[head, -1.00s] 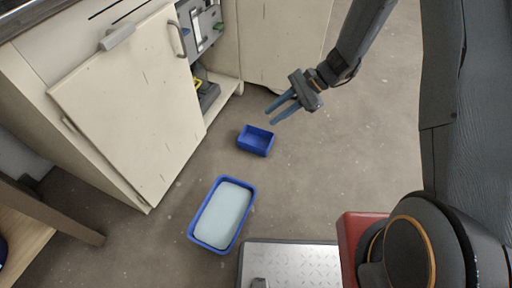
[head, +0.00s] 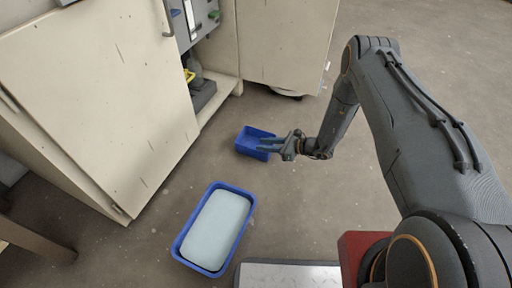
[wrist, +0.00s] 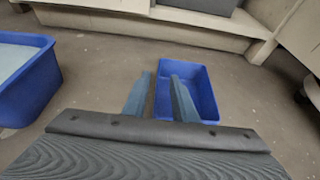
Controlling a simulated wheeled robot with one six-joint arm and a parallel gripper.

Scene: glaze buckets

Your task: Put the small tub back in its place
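The small tub (head: 247,141) is a blue open box standing upright on the floor by the cabinet's open front. It looks empty in the wrist view (wrist: 201,88). My gripper (head: 260,145) is open and empty, with its fingers over the tub's right side in the head view. In the wrist view my gripper (wrist: 160,75) has one finger left of the tub and the other across its inside, so the tub's left wall lies between them. I cannot tell whether the fingers reach below the rim.
A larger blue tub (head: 181,245) of pale liquid stands on the floor nearby, left in the wrist view. The cream cabinet door (head: 95,105) stands open, with a grey unit (head: 192,22) inside the cabinet. The floor to the right is clear.

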